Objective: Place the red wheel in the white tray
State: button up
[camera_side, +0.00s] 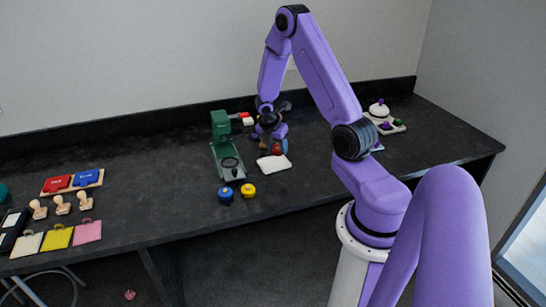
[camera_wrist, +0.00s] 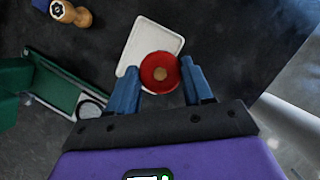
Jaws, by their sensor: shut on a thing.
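In the side view the tray (camera_side: 274,165) lies on the dark bench just in front of the gripper. The gap between wheel and tray is hard to judge.
A green machine (camera_side: 222,150) stands just left of the tray. A blue knob-like piece (camera_side: 225,193) and a yellow one (camera_side: 248,191) lie near the bench's front edge. Stamps and coloured cards are far left. A pale board (camera_side: 388,125) with small pieces is at right.

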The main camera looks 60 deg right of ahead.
aim_at(273, 149)
jog(key=f, duration=0.1)
jog(key=w+d+f, duration=0.1)
jog(key=w+f, duration=0.1)
jog(key=shift+d+f, duration=0.15)
jog(key=shift+d, duration=0.2)
jog(key=shift+w+f, duration=0.15)
jog(key=shift+f, duration=1.45)
jog(key=o, duration=0.8)
jog(key=shift+f, duration=0.1)
jog(key=shift+o, duration=0.2)
